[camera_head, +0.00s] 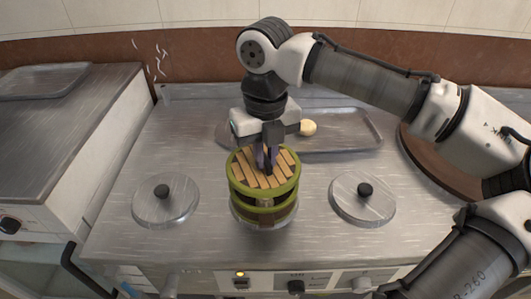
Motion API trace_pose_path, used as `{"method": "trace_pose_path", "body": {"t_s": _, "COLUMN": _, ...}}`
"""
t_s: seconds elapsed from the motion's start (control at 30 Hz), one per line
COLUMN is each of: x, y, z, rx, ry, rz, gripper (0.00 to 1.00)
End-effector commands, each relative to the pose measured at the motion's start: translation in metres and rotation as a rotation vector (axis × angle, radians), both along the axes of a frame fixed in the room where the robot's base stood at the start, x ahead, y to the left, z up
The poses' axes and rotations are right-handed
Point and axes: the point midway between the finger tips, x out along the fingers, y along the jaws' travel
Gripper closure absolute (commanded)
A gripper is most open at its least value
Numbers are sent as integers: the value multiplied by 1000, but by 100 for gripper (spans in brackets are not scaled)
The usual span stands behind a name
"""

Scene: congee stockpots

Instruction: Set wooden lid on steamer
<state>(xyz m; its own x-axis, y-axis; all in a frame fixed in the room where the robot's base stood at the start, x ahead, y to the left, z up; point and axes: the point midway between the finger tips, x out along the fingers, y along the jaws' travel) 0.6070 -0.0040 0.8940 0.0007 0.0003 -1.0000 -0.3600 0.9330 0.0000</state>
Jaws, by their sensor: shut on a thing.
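The wooden lid (246,172), with light slats and a green rim, is upright and nearly level in the middle of the worktop. My gripper (267,160) comes down from above and is shut at the lid's centre, where its fingers hide the handle. The green-banded steamer (265,216) stands directly below the lid. A dark band shows between the lid's rim and the steamer's green band; I cannot tell whether they touch. The lid hides most of the steamer's top.
Metal lids with black knobs lie flat at left (165,200) and right (362,198). A metal tray (345,135) lies behind, with a pale round item (308,128) near it. A brown round board (440,165) is at right. The front-left worktop is clear.

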Motion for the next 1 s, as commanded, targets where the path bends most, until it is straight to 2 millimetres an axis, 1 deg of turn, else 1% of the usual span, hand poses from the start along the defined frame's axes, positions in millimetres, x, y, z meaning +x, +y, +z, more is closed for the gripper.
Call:
{"method": "trace_pose_path", "body": {"t_s": 0.03, "x": 0, "y": 0, "z": -11, "rx": -2, "ry": -2, "rz": -1, "gripper": 100}}
{"method": "trace_pose_path", "body": {"t_s": 0.2, "x": 0, "y": 0, "z": -22, "rx": -1, "ry": 0, "rz": -1, "gripper": 100}}
{"method": "trace_pose_path", "body": {"t_s": 0.3, "x": 0, "y": 0, "z": -26, "rx": 0, "ry": 0, "rz": -1, "gripper": 100}}
{"method": "trace_pose_path", "body": {"t_s": 1.0, "x": 0, "y": 0, "z": -27, "rx": 0, "ry": -1, "rz": -1, "gripper": 100}}
